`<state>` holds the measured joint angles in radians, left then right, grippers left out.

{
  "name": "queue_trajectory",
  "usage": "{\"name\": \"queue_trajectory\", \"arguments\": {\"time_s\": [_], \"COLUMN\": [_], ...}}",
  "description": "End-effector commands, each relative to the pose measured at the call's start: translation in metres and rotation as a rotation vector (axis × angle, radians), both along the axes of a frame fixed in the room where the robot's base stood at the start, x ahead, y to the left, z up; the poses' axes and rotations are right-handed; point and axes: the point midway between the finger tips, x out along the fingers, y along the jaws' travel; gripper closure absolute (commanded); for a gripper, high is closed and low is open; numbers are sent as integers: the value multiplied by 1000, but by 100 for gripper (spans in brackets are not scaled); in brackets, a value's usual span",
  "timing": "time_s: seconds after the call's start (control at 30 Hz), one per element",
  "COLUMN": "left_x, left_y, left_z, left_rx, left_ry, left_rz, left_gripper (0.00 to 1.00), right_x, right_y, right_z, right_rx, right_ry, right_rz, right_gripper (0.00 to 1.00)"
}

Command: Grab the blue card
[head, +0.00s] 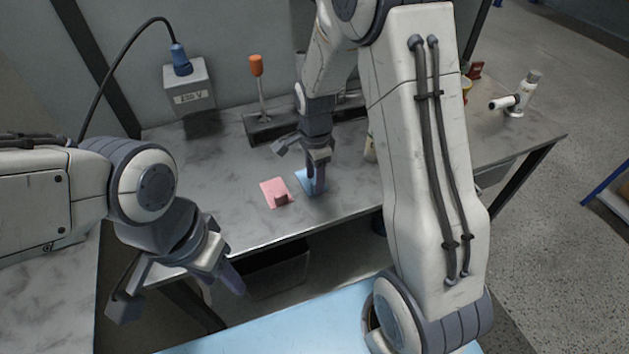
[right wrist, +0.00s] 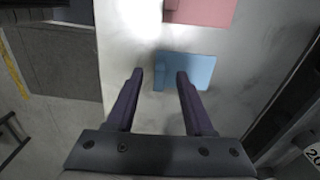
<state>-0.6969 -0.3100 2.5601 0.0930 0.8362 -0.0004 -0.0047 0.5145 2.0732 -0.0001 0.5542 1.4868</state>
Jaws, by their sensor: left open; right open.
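The blue card (head: 303,177) lies on the metal table, partly hidden behind my right gripper (head: 318,186) in the head view. In the right wrist view the blue card (right wrist: 200,72) lies beyond the fingers, with a small raised blue block at its left end. The block appears between the fingertips; I cannot tell the height gap. My left gripper (head: 180,288) is open and empty in front of the table.
A pink card (head: 272,187) with a raised block lies left of the blue card; it also shows in the right wrist view (right wrist: 205,10). An orange-handled tool (head: 257,68) stands behind in a dark holder.

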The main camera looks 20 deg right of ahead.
Motion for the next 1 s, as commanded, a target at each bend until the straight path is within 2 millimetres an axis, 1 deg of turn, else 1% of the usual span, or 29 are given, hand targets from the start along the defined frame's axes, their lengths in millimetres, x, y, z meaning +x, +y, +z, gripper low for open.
{"name": "queue_trajectory", "arguments": {"time_s": [0.03, 0.17, 0.43, 0.47, 0.5, 0.57, 0.6, 0.87, 1.0], "left_x": [0, 0, 0, 0, 0, 0, 0, 0, 0], "left_y": [0, 0, 0, 0, 0, 0, 0, 0, 0], "left_z": [2, 3, 2, 2, 2, 2, 2, 2, 2], "left_rx": [0, 0, 0, 0, 0, 0, 0, 0, 0], "left_ry": [0, 0, 0, 0, 0, 0, 0, 0, 0], "left_rz": [0, 0, 0, 0, 0, 0, 0, 0, 0], "left_gripper": [50, 50, 50, 50, 50, 50, 50, 50, 50], "right_x": [-1, -1, 0, 0, 0, 0, 0, 0, 0], "right_y": [1, 0, 0, 0, 0, 0, 0, 1, 1], "right_z": [-8, -21, -23, -23, -23, -23, -23, -23, -20], "right_rx": [0, 0, 0, 0, 0, 0, 0, 0, 0], "right_ry": [5, 2, -1, -1, -1, -1, 0, -1, -2], "right_rz": [1, 0, 1, 1, 1, 1, 1, 1, 1], "right_gripper": [48, 48, 48, 59, 74, 97, 100, 100, 100]}}
